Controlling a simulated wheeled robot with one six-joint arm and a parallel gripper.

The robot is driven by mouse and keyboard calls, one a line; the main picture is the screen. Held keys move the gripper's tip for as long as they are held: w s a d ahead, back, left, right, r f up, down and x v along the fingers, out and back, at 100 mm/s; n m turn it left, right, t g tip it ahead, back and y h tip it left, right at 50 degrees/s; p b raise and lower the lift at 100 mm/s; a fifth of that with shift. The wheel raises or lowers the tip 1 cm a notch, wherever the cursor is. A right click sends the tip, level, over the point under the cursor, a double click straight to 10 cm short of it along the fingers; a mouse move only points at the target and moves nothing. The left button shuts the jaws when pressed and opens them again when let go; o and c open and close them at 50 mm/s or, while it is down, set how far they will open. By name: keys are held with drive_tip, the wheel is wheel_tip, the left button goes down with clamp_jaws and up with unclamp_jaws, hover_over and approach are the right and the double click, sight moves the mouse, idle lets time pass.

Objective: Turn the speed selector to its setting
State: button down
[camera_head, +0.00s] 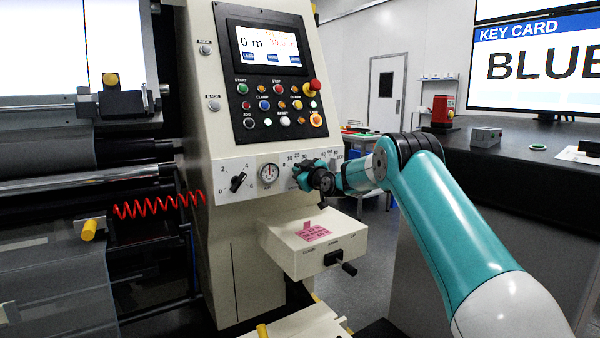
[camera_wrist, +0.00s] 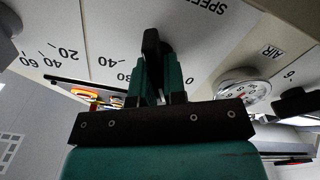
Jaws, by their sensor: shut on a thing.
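The speed selector is a black knob (camera_wrist: 151,43) on the pale front panel of the machine. In the wrist view it stands between the two teal fingers of my gripper (camera_wrist: 155,72), which are shut on it. Upside-down numbers and part of the word SPEED are printed around it. In the head view my gripper (camera_head: 307,170) is at the right part of the panel (camera_head: 222,168) and covers the knob. Scale numbers show above and beside the gripper. The knob's exact setting cannot be read.
Left of the gripper are a round air gauge (camera_head: 269,174) and another black selector (camera_head: 238,182). Buttons and a screen (camera_head: 268,47) are above. A monitor (camera_head: 540,60) reads KEY CARD BLUE, cut off at the edge.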

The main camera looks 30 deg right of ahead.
drive_tip(key=m, duration=0.3)
drive_tip(key=m+b, duration=0.1)
drive_tip(key=m, duration=0.1)
drive_tip(key=shift+d+m, duration=0.2)
drive_tip(key=shift+m, duration=0.2)
drive_tip(key=m, duration=0.5)
drive_tip(key=shift+d+m+p, duration=0.2)
drive_tip(key=shift+m+p, duration=0.1)
drive_tip(key=shift+p, duration=0.05)
drive_tip(key=c, duration=1.2)
unclamp_jaws()
drive_tip(key=s+b, duration=0.1)
drive_tip(key=s, duration=0.4)
drive_tip(key=s+b, duration=0.1)
drive_tip(key=s, duration=0.5)
drive_tip(key=s+b, duration=0.1)
drive_tip(key=s, duration=0.5)
drive_tip(key=shift+s+d, duration=0.2)
drive_tip(key=shift+d, duration=0.15)
